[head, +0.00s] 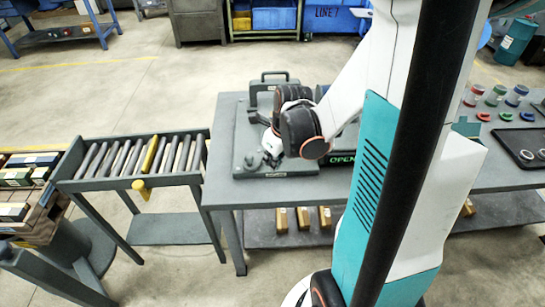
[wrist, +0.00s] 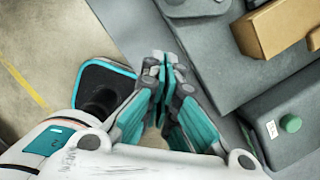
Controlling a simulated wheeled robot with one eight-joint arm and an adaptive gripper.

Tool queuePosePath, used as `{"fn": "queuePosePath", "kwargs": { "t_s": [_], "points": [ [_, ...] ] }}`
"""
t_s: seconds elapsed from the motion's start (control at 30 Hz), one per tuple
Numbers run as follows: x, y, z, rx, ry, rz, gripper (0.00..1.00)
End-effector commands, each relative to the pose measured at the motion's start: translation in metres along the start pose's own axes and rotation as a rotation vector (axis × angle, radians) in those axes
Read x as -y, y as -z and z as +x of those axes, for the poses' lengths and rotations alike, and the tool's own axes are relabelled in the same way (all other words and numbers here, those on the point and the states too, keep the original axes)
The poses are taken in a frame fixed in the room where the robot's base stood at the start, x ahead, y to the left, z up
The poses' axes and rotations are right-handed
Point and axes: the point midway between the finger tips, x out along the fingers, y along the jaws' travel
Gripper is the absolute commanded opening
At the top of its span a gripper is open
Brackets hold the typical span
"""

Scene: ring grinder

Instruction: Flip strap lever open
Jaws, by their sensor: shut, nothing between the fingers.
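My arm hides the machine's right side in the head view. I cannot pick out the strap lever for sure in either view, nor tell whether my gripper touches the machine.
A green OPEN sign (head: 342,159) is right of my gripper. A roller conveyor (head: 130,158) stands left of the table. Small jars (head: 495,95) and a dark tray (head: 522,143) are at the right. A tan block (wrist: 280,28) and a green button (wrist: 290,123) show in the wrist view.

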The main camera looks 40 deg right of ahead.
Motion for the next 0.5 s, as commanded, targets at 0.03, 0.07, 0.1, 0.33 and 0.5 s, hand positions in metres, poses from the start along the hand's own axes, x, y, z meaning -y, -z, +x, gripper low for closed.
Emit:
{"fn": "queuePosePath", "kwargs": {
  "t_s": [0.03, 0.07, 0.1, 0.33, 0.5],
  "points": [
    [0.0, 0.0, 0.013, 0.0, 0.0, -0.001, 0.0],
    [0.0, 0.0, 0.019, 0.0, 0.0, -0.001, 0.0],
    [0.0, 0.0, 0.026, 0.0, 0.0, -0.001, 0.0],
    [0.0, -0.012, 0.053, 0.0, 0.0, -0.003, 0.0],
    [0.0, -0.031, 0.054, 0.0, 0.0, -0.001, 0.0]
  ]
}}
